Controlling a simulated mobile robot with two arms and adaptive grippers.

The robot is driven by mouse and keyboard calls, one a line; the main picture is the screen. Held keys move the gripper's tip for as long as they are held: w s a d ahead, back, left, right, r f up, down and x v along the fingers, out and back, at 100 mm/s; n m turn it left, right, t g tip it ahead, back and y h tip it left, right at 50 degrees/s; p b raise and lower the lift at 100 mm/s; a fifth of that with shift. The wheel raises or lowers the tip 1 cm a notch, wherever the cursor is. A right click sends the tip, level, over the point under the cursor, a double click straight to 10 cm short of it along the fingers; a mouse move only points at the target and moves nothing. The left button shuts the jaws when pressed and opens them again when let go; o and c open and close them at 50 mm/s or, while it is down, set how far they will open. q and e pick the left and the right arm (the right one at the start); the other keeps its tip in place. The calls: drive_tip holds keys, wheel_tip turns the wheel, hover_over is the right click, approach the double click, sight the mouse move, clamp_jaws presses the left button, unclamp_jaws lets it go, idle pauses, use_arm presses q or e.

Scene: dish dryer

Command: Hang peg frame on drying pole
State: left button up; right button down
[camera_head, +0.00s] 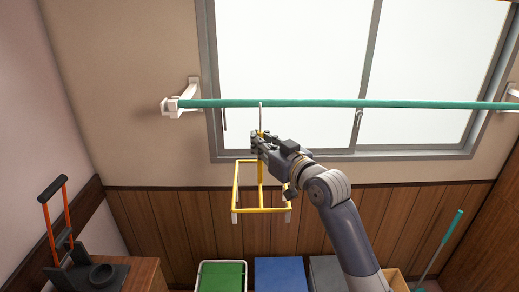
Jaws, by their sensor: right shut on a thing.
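The peg frame (236,187) is a yellow rectangular frame with pale pegs at its lower corners and a grey hook at its top. My right gripper (256,141) is shut on its upright stem below the hook. The green drying pole (310,103) runs across the window on white wall brackets. The hook's top shows at the height of the pole in the picture. I cannot tell whether it is over the pole or just in front of it. My left gripper is not in view.
A thin dark hook (224,118) and a grey hook (359,118) hang at the pole. Below are a green bin (222,275), a blue bin (280,274) and a grey bin. A low wooden cabinet (145,274) with a dark, orange-handled object stands at left. A teal-handled stick leans at right.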

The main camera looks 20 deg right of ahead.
drive_tip(key=shift+w+d+b, duration=0.3)
drive_tip(key=shift+w+b, duration=0.15)
drive_tip(key=shift+w, duration=0.6)
drive_tip(key=shift+w+d+b, duration=0.25)
drive_tip(key=shift+w+b, duration=0.2)
drive_tip(key=shift+w, duration=0.55)
drive_tip(key=w+d+f+b, duration=0.2)
drive_tip(key=w+b, duration=0.2)
drive_tip(key=w, duration=0.2)
drive_tip(key=shift+w, duration=0.4)
drive_tip(key=c, duration=1.5)
unclamp_jaws()
drive_tip(key=shift+f, duration=0.1)
drive_tip(key=shift+s, duration=0.1)
